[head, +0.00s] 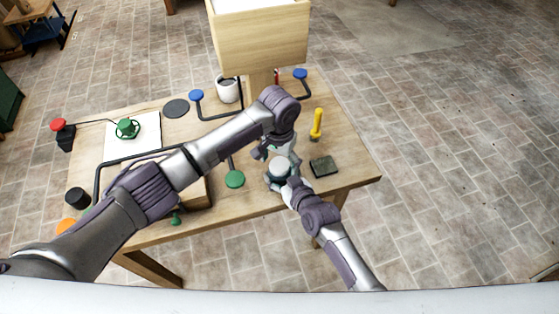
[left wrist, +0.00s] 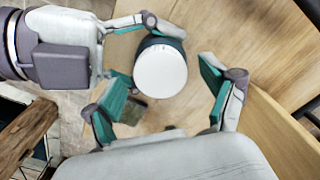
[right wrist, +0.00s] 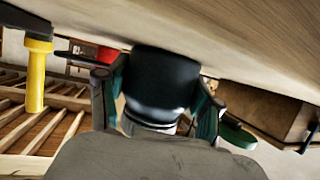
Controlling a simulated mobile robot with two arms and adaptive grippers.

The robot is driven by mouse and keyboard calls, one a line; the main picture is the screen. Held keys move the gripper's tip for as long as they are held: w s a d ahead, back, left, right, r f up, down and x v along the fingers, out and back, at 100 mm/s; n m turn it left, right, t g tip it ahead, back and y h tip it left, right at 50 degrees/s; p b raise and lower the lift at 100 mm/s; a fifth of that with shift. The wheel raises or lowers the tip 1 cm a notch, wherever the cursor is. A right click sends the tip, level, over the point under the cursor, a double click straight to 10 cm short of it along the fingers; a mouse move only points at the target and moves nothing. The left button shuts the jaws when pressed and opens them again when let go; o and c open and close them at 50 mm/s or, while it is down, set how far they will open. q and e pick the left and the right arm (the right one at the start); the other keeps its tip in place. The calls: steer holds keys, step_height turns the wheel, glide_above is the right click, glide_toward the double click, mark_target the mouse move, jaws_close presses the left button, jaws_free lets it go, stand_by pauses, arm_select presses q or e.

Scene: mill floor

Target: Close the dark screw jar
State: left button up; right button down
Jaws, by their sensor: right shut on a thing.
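The dark screw jar (right wrist: 165,82) is near the front of the table, and its pale round lid (left wrist: 160,69) sits on top. In the head view the lid (head: 280,166) shows between the two arms. My right gripper (head: 281,176) is shut on the jar's dark body, with one finger on each side in the right wrist view (right wrist: 160,95). My left gripper (left wrist: 163,95) is open and empty above the jar, its fingers apart from the lid. In the head view the left gripper (head: 274,150) is just behind the lid. How tightly the lid sits cannot be told.
A dark block (head: 323,166) and a yellow-handled thing (head: 317,122) stand right of the jar. A green disc (head: 235,179) is to its left. A mug (head: 227,91) and a large wooden box (head: 258,45) are behind. A white sheet (head: 145,143) lies left.

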steer(key=shift+f, duration=0.1)
arm_select(q)
step_height(320, 180, up, 12)
stand_by(0.6)
arm_select(e)
steer(key=shift+c, duration=0.6)
jaws_free()
steer(key=v, duration=1.2)
